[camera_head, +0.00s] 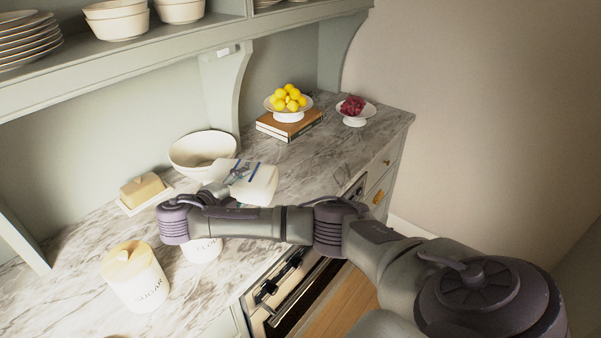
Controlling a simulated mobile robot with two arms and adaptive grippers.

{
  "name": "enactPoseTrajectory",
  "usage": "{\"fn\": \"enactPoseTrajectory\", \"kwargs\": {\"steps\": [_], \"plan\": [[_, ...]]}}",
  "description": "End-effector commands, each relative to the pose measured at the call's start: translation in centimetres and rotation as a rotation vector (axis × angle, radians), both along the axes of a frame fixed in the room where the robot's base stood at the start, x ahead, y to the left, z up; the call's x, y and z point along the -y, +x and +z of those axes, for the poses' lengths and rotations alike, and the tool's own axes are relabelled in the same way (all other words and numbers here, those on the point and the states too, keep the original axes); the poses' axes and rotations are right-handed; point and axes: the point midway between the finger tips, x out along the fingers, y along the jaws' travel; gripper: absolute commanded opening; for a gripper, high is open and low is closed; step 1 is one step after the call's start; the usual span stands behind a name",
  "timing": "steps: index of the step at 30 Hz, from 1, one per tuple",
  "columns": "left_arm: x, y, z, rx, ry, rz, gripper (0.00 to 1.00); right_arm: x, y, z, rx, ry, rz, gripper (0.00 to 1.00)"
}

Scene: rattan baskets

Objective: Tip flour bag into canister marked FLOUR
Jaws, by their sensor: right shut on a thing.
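The flour bag (262,185), whitish with blue stripes, lies tilted on its side in the air over the counter. My right gripper (236,177) is shut on it. My right arm crosses the middle of the view and hides part of the scene beneath. My left gripper is not in view.
A white SUGAR canister (138,280) with a wooden lid stands left of the FLOUR canister. A butter dish (143,191) and a white bowl (203,150) stand behind. Lemons (287,98) and a dish of red fruit (354,108) are farther back. A shelf (150,48) overhangs the counter.

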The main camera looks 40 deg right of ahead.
Motion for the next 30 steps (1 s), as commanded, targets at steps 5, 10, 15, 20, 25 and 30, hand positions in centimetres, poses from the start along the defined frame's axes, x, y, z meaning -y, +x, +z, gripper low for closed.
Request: {"fn": "enactPoseTrajectory", "kwargs": {"steps": [5, 10, 15, 20, 25, 30], "plan": [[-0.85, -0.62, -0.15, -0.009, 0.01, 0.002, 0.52, -0.11, 0.11, 0.17, 0.003, -0.002, 0.0, 0.04], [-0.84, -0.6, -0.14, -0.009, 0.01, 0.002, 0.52, -0.22, 0.17, 0.17, 0.003, -0.003, 0.002, 0.04], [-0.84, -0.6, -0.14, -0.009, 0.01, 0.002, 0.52, -0.33, 0.21, 0.18, 0.002, -0.004, 0.002, 0.04], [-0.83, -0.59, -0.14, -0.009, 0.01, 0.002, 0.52, -0.44, 0.26, 0.2, 0.001, -0.005, 0.003, 0.04], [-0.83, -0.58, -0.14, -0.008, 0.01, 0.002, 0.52, -0.56, 0.32, 0.21, 0.001, -0.005, 0.004, 0.04], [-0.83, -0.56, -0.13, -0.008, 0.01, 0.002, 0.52, -0.68, 0.38, 0.23, 0.0, -0.006, 0.005, 0.04]]}}
